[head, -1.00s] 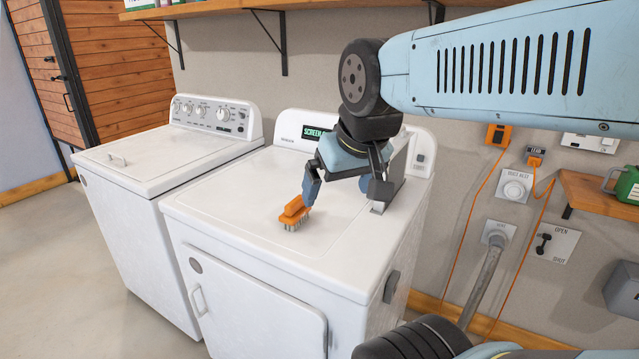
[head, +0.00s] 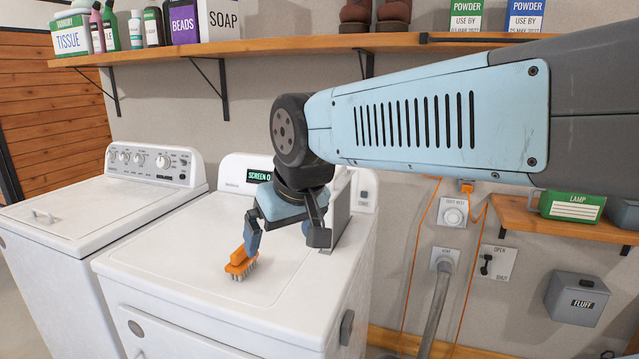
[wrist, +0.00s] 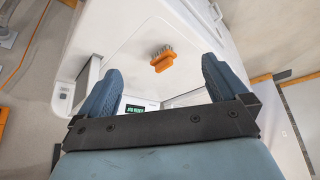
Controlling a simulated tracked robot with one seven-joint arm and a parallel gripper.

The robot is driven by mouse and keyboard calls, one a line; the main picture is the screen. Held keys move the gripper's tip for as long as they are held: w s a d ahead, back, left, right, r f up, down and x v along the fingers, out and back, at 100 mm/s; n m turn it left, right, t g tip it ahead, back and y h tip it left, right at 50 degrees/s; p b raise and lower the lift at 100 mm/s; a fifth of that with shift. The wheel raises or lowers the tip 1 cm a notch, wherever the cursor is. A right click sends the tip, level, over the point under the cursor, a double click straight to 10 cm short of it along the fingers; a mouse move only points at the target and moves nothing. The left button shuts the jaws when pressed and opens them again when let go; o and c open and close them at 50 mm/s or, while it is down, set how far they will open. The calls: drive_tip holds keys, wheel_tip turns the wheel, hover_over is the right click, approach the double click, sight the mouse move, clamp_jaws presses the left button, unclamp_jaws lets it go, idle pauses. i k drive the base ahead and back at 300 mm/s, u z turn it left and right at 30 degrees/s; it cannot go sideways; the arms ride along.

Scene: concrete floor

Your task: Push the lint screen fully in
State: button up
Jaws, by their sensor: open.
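The lint screen (head: 341,218) is a grey upright panel standing out of the dryer's top at its back right, partly hidden behind my gripper. The white dryer (head: 190,255) has a green display (head: 259,176) whose visible text begins "SCREEN O"; the rest is cut off by my arm. My gripper (head: 285,242) is open and empty above the dryer top, to the left of the screen, fingers pointing down. In the wrist view its two fingers (wrist: 163,82) are spread wide with nothing between them. I cannot tell whether the right finger touches the screen.
An orange brush (head: 238,263) lies on the dryer top close to my left finger; it also shows in the wrist view (wrist: 162,60). A white washer (head: 85,215) stands at left. A shelf (head: 230,52) with bottles and boxes runs above.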

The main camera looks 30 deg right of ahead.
sight(337, 217)
drive_tip(key=u, duration=0.15)
drive_tip(key=k, duration=0.5)
drive_tip(key=u, duration=0.85)
drive_tip(key=k, duration=0.65)
drive_tip(key=z, duration=1.1)
drive_tip(key=i, duration=1)
drive_tip(key=u, duration=0.05)
